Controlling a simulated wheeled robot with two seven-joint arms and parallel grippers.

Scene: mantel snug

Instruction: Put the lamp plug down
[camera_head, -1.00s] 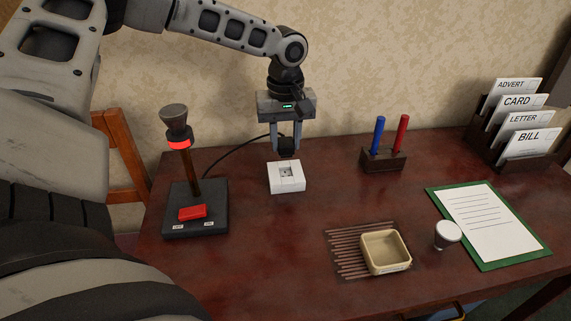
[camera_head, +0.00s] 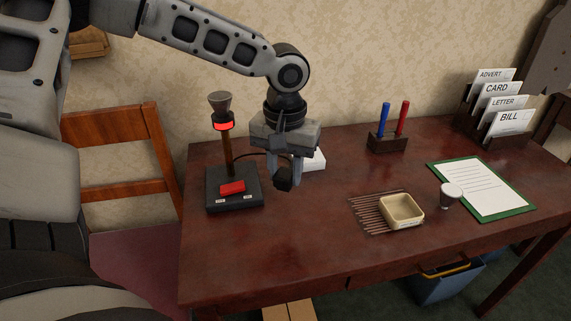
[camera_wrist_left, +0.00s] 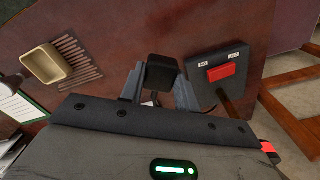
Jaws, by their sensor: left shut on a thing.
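My left gripper (camera_head: 284,181) is shut on the black lamp plug (camera_head: 284,179). It holds the plug over the desk, in front of the white socket block (camera_head: 318,160), which the gripper partly hides. In the left wrist view the plug (camera_wrist_left: 161,72) sits between the two fingers. I cannot tell whether the plug touches the desk. The lamp (camera_head: 228,140) stands to the left on a dark base (camera_head: 240,199) with a red switch (camera_head: 232,188); a red ring glows near its top. A dark cord runs from behind the lamp toward the gripper. My right gripper is not in view.
The desk (camera_head: 290,255) is clear in front of the gripper. A chair (camera_head: 120,128) stands left.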

